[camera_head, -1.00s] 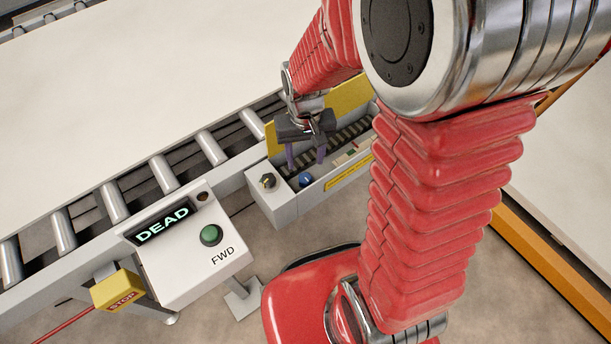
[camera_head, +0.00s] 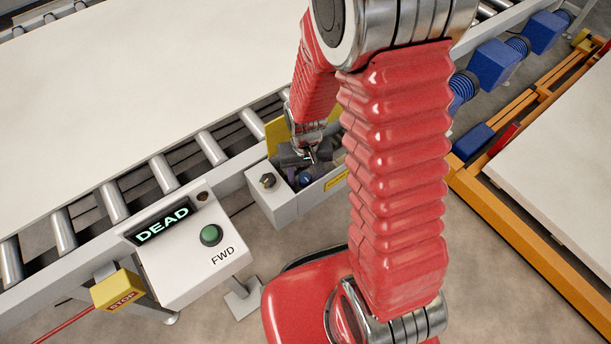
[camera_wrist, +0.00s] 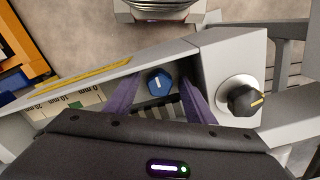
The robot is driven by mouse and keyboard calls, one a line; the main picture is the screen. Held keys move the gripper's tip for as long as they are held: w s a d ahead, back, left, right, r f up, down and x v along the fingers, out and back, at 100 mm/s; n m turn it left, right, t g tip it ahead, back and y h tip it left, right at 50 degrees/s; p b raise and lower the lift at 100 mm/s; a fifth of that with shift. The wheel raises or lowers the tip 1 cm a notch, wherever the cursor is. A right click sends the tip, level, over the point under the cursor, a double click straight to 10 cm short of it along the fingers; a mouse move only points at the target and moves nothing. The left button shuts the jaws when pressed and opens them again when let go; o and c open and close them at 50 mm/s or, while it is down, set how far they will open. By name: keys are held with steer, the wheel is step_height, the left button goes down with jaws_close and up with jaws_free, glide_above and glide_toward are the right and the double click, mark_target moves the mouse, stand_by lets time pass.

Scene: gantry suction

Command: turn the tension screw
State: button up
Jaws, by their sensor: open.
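The tension screw looks to be the blue hex head with a pale mark (camera_wrist: 160,82) inside an open grey box (camera_wrist: 215,62). In the head view the blue head (camera_head: 305,179) shows just below my gripper. My gripper (camera_wrist: 158,88) is open, with one purple finger to each side of the blue head in the wrist view. I cannot tell whether the fingers touch it. A dark ribbed part lies behind the head, partly hidden by my gripper. A scale marked 0, 10 and 20 mm (camera_wrist: 88,97) lies to the left.
A black knob (camera_wrist: 243,100) sits on the box's end, close to the right finger. A control panel (camera_head: 185,262) reading DEAD has a green FWD button (camera_head: 211,235). A yellow STOP box (camera_head: 118,290) stands left. Conveyor rollers (camera_head: 212,147) run behind the box.

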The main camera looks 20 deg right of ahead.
steer(key=shift+c, duration=0.3)
steer(key=c, duration=1)
steer(key=shift+n, duration=0.4)
steer(key=n, duration=0.4)
steer(key=shift+d, duration=0.1)
steer(key=shift+n, duration=2.3)
steer(key=o, duration=1.1)
steer(key=shift+c, duration=0.2)
